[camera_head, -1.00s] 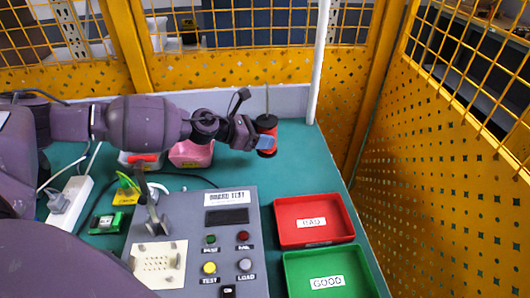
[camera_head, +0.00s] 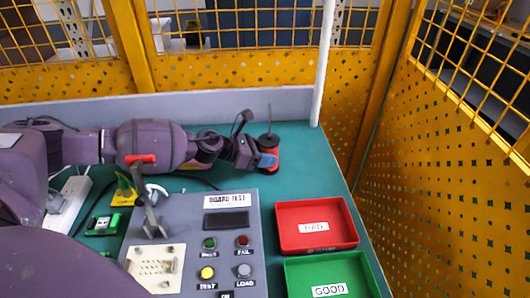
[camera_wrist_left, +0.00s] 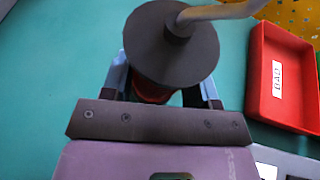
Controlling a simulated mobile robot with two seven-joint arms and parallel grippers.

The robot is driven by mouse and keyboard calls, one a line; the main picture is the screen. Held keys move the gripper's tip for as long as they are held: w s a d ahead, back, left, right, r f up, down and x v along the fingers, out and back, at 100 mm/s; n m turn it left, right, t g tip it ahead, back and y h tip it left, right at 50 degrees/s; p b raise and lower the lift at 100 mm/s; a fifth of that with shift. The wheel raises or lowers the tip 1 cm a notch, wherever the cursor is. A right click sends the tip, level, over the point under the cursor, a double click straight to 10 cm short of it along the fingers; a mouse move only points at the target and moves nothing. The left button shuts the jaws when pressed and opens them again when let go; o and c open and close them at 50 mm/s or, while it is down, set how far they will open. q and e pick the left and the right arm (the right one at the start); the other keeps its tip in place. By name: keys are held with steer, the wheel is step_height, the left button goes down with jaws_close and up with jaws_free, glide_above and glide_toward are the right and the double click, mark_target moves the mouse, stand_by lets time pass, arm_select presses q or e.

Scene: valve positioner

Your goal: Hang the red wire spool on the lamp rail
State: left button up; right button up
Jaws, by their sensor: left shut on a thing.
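The red wire spool (camera_head: 270,141) has a dark round flange on top, and a thin rod stands up from its centre. My left gripper (camera_head: 266,158) is shut on its red body, over the back of the green table. In the left wrist view the dark flange (camera_wrist_left: 155,50) faces the camera and hides most of the red body. The blue fingers of the left gripper (camera_wrist_left: 160,88) lie on either side of it. I cannot pick out the lamp rail for certain; a white upright pole (camera_head: 322,70) stands behind and right of the spool. My right gripper is not in view.
A red BAD tray (camera_head: 345,240) and a green GOOD tray (camera_head: 373,278) lie at front right. The grey test box (camera_head: 236,251) is front centre. A white power strip (camera_head: 68,207) is at left. Yellow mesh panels (camera_head: 440,150) enclose the table. The table's back right is clear.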

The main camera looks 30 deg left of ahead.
arm_select(q)
steer(key=o, duration=1.1)
steer(key=shift+f, duration=0.1)
steer(key=shift+f, duration=0.15)
steer(key=shift+s+a+r, duration=0.2)
steer(key=shift+s+r, duration=0.05)
steer(key=p+v, duration=0.1)
steer(key=v, duration=0.7)
steer(key=shift+s, duration=0.1)
steer(key=shift+v, duration=1)
